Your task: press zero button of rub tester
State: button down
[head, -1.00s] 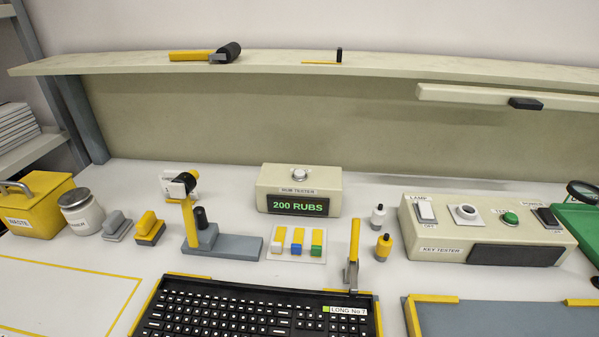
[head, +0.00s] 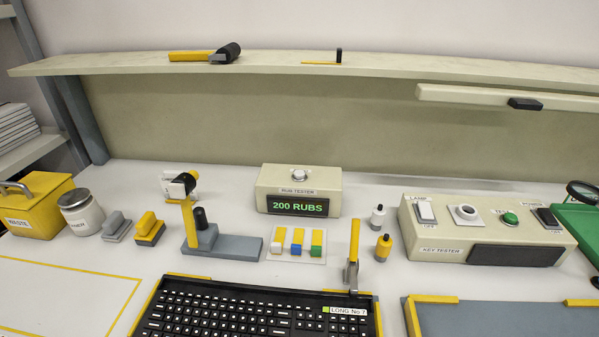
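The rub tester (head: 268,186) is a cream box at the back middle of the table in the head view. Its label reads RUB TESTER. Its dark front display (head: 298,206) shows "200 RUBS" in green. A round white button (head: 299,174) sits on a plate on its top face; no word on the button can be read. My gripper is not in the head view, so its place and opening cannot be seen.
A grey stand with a yellow post (head: 232,246) is left of the tester. A plate with several coloured blocks (head: 298,246) lies in front, before a black keyboard (head: 250,312). The key tester (head: 487,230) stands right. A shelf (head: 380,66) overhangs behind.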

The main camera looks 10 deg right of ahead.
aim_at(298, 174)
jog(key=i+j, duration=0.15)
jog(key=j, duration=0.25)
jog(key=i+j, duration=0.15)
jog(key=j, duration=0.25)
jog(key=i+j, duration=0.15)
jog(key=j, duration=0.25)
jog(key=i+j, duration=0.15)
jog(key=j, duration=0.25)
jog(key=z, duration=0.05)
